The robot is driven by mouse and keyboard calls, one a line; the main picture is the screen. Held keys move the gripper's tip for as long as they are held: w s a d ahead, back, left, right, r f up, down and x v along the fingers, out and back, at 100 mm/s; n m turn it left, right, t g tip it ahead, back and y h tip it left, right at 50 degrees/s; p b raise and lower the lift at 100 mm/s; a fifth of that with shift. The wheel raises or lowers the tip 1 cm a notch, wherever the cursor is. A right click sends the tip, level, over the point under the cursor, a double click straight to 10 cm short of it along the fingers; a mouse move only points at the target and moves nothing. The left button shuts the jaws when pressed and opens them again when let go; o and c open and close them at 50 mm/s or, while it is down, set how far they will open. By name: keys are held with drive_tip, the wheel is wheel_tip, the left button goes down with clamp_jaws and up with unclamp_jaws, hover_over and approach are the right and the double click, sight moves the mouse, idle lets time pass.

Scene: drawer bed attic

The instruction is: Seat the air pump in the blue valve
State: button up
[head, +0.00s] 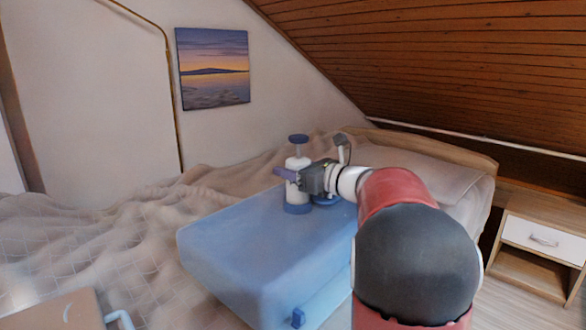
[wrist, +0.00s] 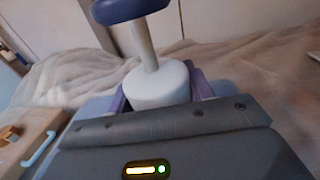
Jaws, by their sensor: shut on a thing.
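The air pump (head: 297,165) is a white cylinder with a dark blue T-like top and a blue foot. It stands upright at the far end of the blue air bed (head: 235,255); I cannot tell whether its foot touches the surface. My gripper (head: 290,175) is shut on its white body from the right, with purple fingers either side. In the wrist view the pump's white body (wrist: 160,85) sits between the fingers, its lower part hidden. A blue round piece (head: 327,200), perhaps the valve, shows beside the foot, partly under my gripper. Another small blue fitting (head: 298,318) is on the bed's front side.
A rumpled beige cover (head: 110,225) spreads left and behind. A tan case with a pale blue handle (head: 122,319) is at the lower left. A pillow (head: 430,170) lies behind my arm, and a nightstand (head: 535,232) stands right. The blue top's near left is clear.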

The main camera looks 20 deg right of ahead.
drive_tip(key=shift+f+b, duration=0.45)
drive_tip(key=shift+f, duration=0.25)
drive_tip(key=o, duration=1.2)
drive_tip(key=shift+o, duration=0.2)
drive_tip(key=v, duration=0.8)
drive_tip(key=shift+w, duration=0.1)
